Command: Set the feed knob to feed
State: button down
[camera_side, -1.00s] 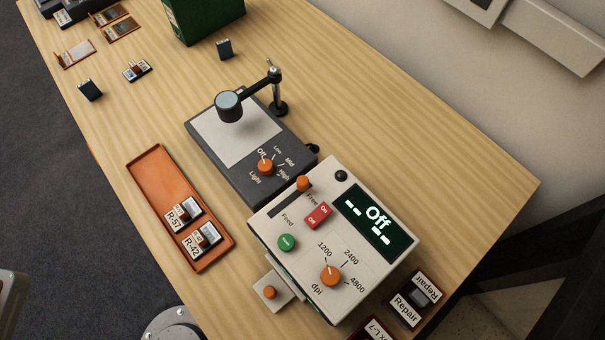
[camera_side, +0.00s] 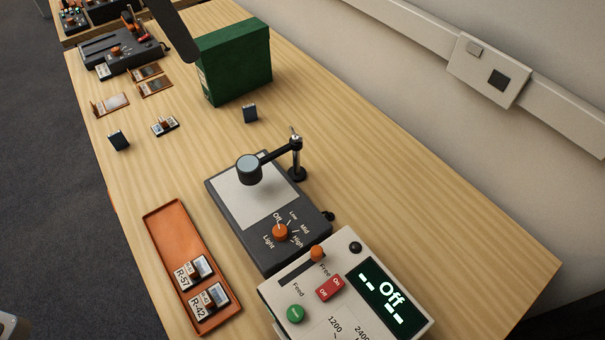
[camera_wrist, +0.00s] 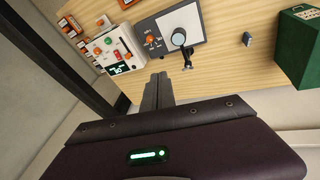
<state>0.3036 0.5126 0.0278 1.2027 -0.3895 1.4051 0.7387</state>
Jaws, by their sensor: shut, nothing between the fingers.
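The feed knob (camera_side: 317,253) is a small orange knob on the pale scanner (camera_side: 262,290). It sits at the end of a dark slot beside the "Free" label; "Feed" is printed at the slot's other end. The scanner's screen (camera_side: 391,291) reads "Off". The scanner's lower part is cut off in the side view, but it also shows in the wrist view (camera_wrist: 127,42). My gripper (camera_wrist: 158,76) is shut and empty in the wrist view, apart from the scanner.
A dark light stand (camera_side: 315,222) with a jointed arm adjoins the scanner. An orange tray (camera_side: 168,232) holding two labelled pieces lies left of it. A green box (camera_side: 238,62) stands farther back. Bare wood lies right of the light stand.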

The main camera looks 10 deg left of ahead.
aim_at(316, 255)
jog(key=d+f+m+g, duration=0.5)
jog(key=d+f+m, duration=0.3)
jog(key=d+f, duration=0.6)
notch_tip(316, 255, down, 3)
jog(key=shift+s+d+f, duration=0.1)
jog(key=shift+s+d, duration=0.1)
jog(key=shift+s, duration=0.1)
jog(key=shift+f, duration=0.1)
jog(key=shift+s+d+f, duration=0.6)
jog(key=shift+s+f, duration=0.7)
jog(key=shift+s, duration=0.15)
jog(key=shift+s+d+f, duration=0.65)
jog(key=shift+s+f, duration=0.7)
jog(key=shift+s, duration=0.1)
jog(key=shift+s+d+f, duration=0.6)
jog(key=shift+s+f, duration=0.7)
jog(key=shift+s, duration=0.15)
jog(key=shift+s+a, duration=2.15)
jog(key=shift+a, duration=0.05)
